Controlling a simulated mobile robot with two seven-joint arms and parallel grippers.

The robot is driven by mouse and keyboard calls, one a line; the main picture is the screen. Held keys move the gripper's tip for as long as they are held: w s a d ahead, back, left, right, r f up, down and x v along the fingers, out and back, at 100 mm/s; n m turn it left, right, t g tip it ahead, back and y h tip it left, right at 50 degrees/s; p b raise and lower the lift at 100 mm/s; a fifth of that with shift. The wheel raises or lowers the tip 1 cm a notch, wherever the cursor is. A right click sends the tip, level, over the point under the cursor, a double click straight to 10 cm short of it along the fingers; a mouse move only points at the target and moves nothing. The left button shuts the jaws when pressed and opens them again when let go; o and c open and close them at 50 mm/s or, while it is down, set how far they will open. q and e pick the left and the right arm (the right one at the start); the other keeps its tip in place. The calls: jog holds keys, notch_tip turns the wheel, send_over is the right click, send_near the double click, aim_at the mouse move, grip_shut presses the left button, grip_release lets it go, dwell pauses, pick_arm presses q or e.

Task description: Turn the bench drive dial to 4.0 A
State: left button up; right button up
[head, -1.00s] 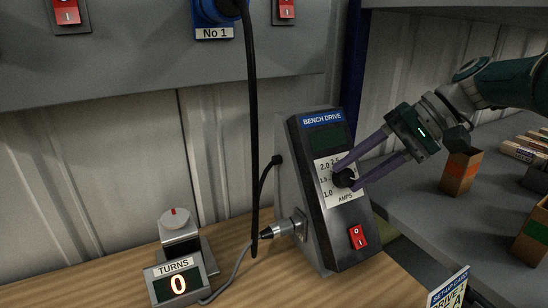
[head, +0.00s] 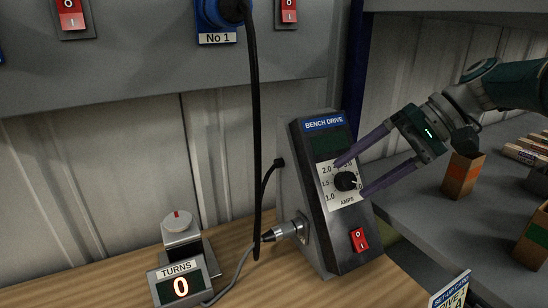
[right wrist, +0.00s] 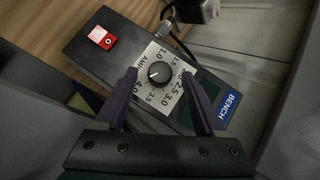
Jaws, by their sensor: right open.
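The bench drive (head: 335,236) is a dark sloped box with a black round dial (head: 346,181) on a white amps scale (head: 328,195). In the right wrist view the dial (right wrist: 159,73) lies between my fingers, clear of both. Its small white mark appears to face the 4.0 side of the scale; the exact reading is too small to tell. My right gripper (head: 350,179) is open and empty, one fingertip above the dial and one at its lower right. The display (head: 325,143) is dark. My left gripper is out of view.
A red rocker switch (head: 359,240) sits below the dial. A turns counter (head: 180,286) showing 0 stands at lower left. A black cable (head: 256,130) hangs left of the drive. A set-up card (head: 452,293) is at the bottom right; boxes (head: 463,175) stand on the grey shelf.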

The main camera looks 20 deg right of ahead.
jog(key=p+v, duration=0.2)
jog(key=v, duration=0.4)
jog(key=shift+d+r, duration=0.15)
jog(key=shift+r, duration=0.05)
jog(key=shift+s, duration=0.1)
